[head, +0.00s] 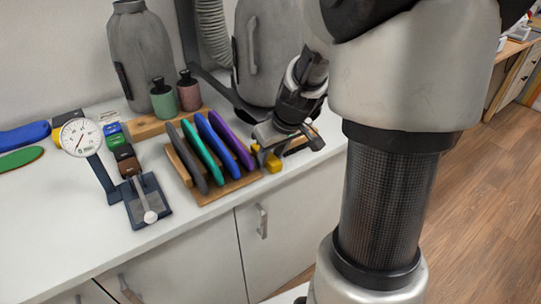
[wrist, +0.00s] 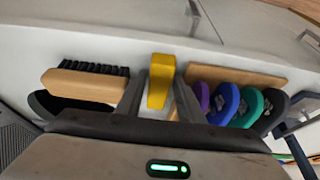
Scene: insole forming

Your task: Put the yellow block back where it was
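The yellow block (wrist: 160,80) is long and narrow, and lies between the two fingers of my gripper (wrist: 162,85) in the wrist view. The fingertips are close to its sides; whether they touch it cannot be told. In the head view the yellow block (head: 273,162) shows low under my gripper (head: 268,150), partly hidden by it, just off the right end of the insole rack. Whether it rests on the counter or is slightly raised is unclear.
The wooden rack (head: 227,189) holds several coloured insoles, close beside the block. A wooden brush (wrist: 85,84) lies on the other side. The counter's front edge is near.

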